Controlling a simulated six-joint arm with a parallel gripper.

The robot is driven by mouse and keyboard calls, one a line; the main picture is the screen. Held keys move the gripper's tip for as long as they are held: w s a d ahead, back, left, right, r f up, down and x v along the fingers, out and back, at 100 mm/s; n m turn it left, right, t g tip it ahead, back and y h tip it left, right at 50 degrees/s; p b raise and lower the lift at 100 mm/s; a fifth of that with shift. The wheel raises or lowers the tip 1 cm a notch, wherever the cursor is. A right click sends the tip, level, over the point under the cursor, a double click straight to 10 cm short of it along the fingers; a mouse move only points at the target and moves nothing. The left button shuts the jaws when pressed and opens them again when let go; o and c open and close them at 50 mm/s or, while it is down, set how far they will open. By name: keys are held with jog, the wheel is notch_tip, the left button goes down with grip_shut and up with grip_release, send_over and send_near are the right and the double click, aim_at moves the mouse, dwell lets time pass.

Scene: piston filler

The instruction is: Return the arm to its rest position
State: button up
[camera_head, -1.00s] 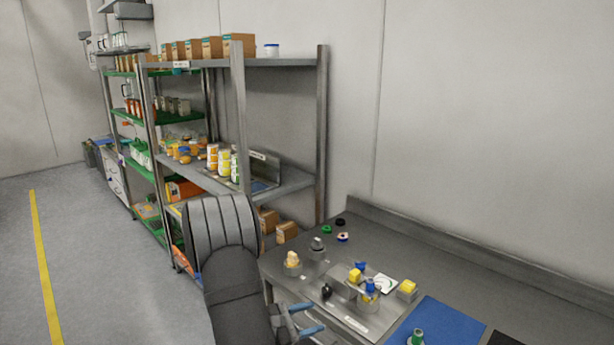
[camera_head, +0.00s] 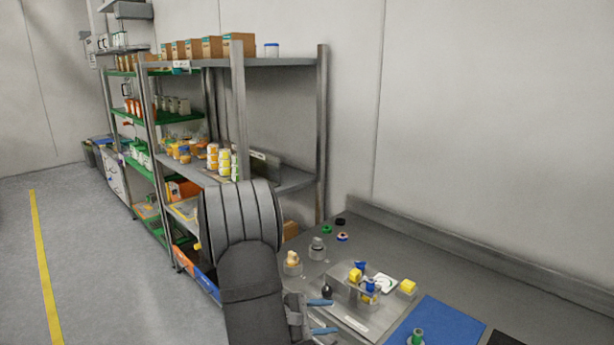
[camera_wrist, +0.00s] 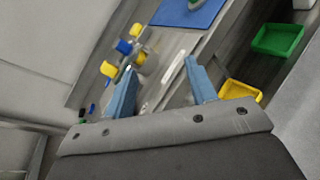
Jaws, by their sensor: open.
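My gripper (camera_head: 320,316) is at the lower middle of the head view, at the left front edge of the steel bench (camera_head: 420,262). Its blue fingers stand apart with nothing between them. In the wrist view my gripper (camera_wrist: 160,85) is also open and empty, with the bench surface beyond the fingertips. My dark arm link covers part of the shelf and bench corner in the head view.
On the bench are a metal fixture with yellow and blue parts (camera_head: 369,286), a blue mat (camera_head: 440,322) and small round parts (camera_head: 341,237). A stocked shelf rack (camera_head: 240,120) stands behind. The wrist view shows a green tray (camera_wrist: 278,40) and a yellow tray (camera_wrist: 240,90). Open floor lies left.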

jog(key=s+d+r+m+g+y, duration=0.5)
jog(key=d+m, duration=0.3)
jog(key=m, duration=0.4)
jog(key=n+t+h, duration=0.3)
jog(key=n+t, duration=1)
jog(key=n, duration=1.1)
send_near(324, 294)
jog(key=shift+t, duration=0.3)
jog(key=x, duration=1)
jog(key=shift+d+f, duration=0.15)
jog(key=shift+n+t+y, duration=0.3)
jog(key=shift+y, duration=0.1)
jog(key=shift+d+n+t+y, duration=0.1)
jog(key=shift+n+t+y, duration=0.75)
jog(key=shift+y, duration=0.25)
jog(key=shift+s+n+y, duration=0.2)
jog(key=shift+n+y, duration=0.05)
jog(key=shift+y, duration=0.05)
